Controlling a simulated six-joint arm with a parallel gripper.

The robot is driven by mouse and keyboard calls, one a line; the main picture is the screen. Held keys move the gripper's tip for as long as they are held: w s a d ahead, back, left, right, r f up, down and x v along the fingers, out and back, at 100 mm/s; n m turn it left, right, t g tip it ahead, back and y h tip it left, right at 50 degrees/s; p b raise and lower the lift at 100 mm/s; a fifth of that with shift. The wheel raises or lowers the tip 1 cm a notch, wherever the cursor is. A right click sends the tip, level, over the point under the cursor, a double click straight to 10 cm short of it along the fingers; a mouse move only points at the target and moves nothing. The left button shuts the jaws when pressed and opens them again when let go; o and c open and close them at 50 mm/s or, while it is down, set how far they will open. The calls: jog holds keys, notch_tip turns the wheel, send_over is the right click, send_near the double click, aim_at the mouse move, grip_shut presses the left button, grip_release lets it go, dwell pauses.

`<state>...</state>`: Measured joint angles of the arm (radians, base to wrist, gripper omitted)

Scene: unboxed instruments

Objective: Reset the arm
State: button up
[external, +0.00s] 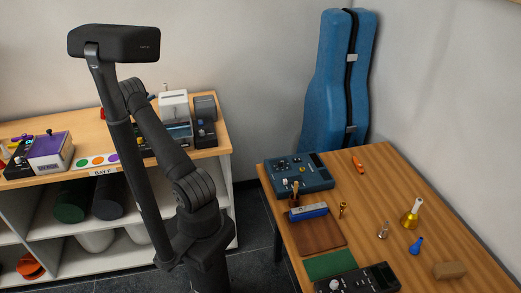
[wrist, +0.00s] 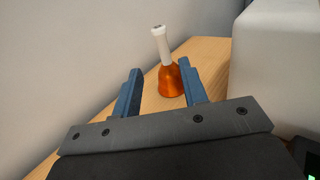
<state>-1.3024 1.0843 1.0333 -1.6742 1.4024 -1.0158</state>
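My gripper (wrist: 160,66) is open in the wrist view, its two blue fingers apart. An orange handbell (wrist: 171,82) with a white handle stands upright beyond and between the fingers. The right finger overlaps the bell's edge in the picture; I cannot tell whether they touch. In the external view my arm (external: 190,185) rises and bends over at the top, in front of the shelf. My gripper cannot be made out there, being hidden behind the arm.
A pale box (wrist: 275,70) stands close to the gripper's right. The shelf (external: 215,165) holds several instruments and a purple-topped box (external: 50,152). The right table (external: 375,205) holds a yellow bell (external: 411,219), a blue device (external: 300,175) and small items. A blue case (external: 330,90) stands behind.

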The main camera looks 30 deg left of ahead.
aim_at(165, 87)
jog(key=w, duration=0.8)
jog(key=w+d, duration=0.1)
jog(key=w, duration=0.3)
jog(key=shift+w+r, duration=0.1)
jog(key=shift+w, duration=0.05)
notch_tip(165, 87, up, 10)
jog(key=shift+d+r, duration=0.1)
jog(key=w+d+f+m+h, duration=0.1)
jog(key=w+d+m+h, duration=0.25)
jog(key=w+d, duration=1.55)
jog(key=w+d+f+m+g+h, duration=0.1)
jog(key=w+d+h, duration=0.15)
jog(key=d, duration=1.15)
jog(key=w+d+m+g+h, duration=0.15)
jog(key=w+d, duration=0.25)
jog(key=d, duration=0.9)
jog(key=s+d+f+m+g+h, duration=0.1)
jog(key=d+h, duration=0.3)
jog(key=d, duration=2.4)
jog(key=shift+s+d+f+m+g, duration=0.15)
jog(key=shift+s+f+m+g, duration=0.3)
jog(key=shift+g, duration=0.3)
jog(key=shift+o, duration=0.2)
jog(key=shift+w, duration=0.1)
